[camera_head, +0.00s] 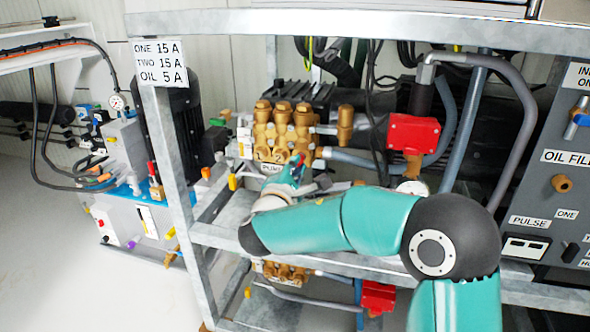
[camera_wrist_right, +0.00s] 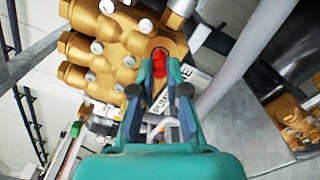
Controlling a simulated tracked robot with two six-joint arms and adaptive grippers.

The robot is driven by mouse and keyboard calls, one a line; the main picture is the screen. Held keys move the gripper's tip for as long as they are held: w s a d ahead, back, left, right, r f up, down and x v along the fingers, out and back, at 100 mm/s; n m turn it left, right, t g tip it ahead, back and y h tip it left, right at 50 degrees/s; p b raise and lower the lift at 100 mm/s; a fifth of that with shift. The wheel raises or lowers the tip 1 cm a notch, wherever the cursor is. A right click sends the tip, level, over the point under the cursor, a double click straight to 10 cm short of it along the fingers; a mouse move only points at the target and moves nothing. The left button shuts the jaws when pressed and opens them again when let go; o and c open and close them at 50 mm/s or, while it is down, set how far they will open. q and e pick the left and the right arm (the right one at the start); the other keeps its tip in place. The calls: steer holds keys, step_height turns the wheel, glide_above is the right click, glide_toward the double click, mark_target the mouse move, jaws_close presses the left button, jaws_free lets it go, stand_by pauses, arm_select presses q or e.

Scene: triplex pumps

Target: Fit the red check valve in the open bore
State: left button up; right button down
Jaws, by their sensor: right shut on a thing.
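The brass triplex pump block (camera_head: 283,130) stands on the frame's upper shelf, with numbered plates on its front. It also fills the upper left of the right wrist view (camera_wrist_right: 110,40). My right gripper (camera_head: 290,183) reaches in at the block's lower front. In the wrist view its fingers (camera_wrist_right: 160,78) are shut on the red check valve (camera_wrist_right: 158,60). The valve's far end is at a round opening in the brass block (camera_wrist_right: 160,45); I cannot tell how deep it sits. The red valve tip also shows in the head view (camera_head: 297,160). My left gripper is out of view.
The grey steel frame rail (camera_head: 340,262) runs below my right arm. A red box (camera_head: 412,132) and hoses stand right of the pump. A second brass pump (camera_head: 285,272) sits on the lower shelf. Floor at the left (camera_head: 60,240) is clear.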

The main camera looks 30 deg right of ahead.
steer(key=shift+x, duration=1.15)
stand_by(0.6)
steer(key=c, duration=1.1)
jaws_free()
steer(key=shift+a, duration=0.1)
